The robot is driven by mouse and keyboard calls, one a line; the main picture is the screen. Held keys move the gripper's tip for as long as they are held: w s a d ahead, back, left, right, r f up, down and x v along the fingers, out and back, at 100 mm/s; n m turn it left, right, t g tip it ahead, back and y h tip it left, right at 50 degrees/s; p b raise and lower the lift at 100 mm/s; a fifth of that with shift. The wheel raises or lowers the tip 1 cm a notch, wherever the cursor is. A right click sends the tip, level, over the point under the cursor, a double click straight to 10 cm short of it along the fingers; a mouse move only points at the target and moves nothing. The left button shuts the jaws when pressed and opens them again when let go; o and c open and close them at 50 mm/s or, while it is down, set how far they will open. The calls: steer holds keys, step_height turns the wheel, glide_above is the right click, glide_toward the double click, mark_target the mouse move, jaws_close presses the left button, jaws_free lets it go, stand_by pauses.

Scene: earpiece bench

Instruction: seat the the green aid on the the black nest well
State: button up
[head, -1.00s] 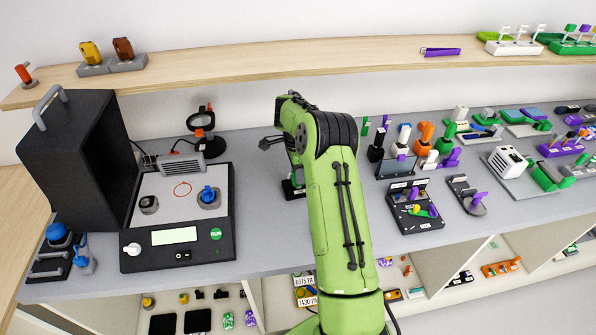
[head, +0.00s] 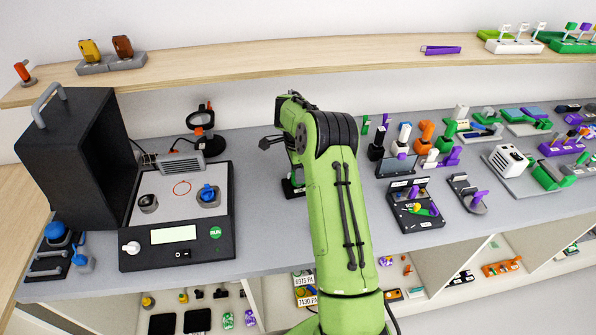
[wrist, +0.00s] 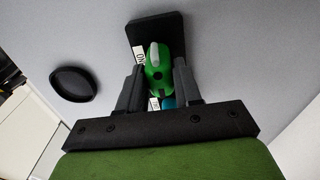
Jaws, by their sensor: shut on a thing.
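In the wrist view my gripper (wrist: 158,85) is shut on the green aid (wrist: 158,70), which has a pale grey strip on its upper part. A black plate with a white label (wrist: 158,32), which looks like the black nest, lies directly behind the aid. I cannot tell whether the aid touches it or sits in its well. A small teal piece (wrist: 167,102) shows below the aid between the fingers. A part of a black base (head: 291,188) shows just left of the arm.
A flat black oval (wrist: 73,84) lies left of the gripper in the wrist view. In the head view, a device with a panel (head: 175,235) stands left and a black tray with small parts (head: 425,222) right. The bench between device and arm is clear.

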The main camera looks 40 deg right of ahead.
steer(key=shift+f, duration=0.1)
steer(key=o, duration=1.1)
steer(key=r+p, duration=0.1)
steer(key=r, duration=0.7)
steer(key=r+p, duration=0.1)
steer(key=r, duration=0.6)
steer(key=shift+a+r+p, duration=0.2)
steer(key=shift+r+p, duration=0.2)
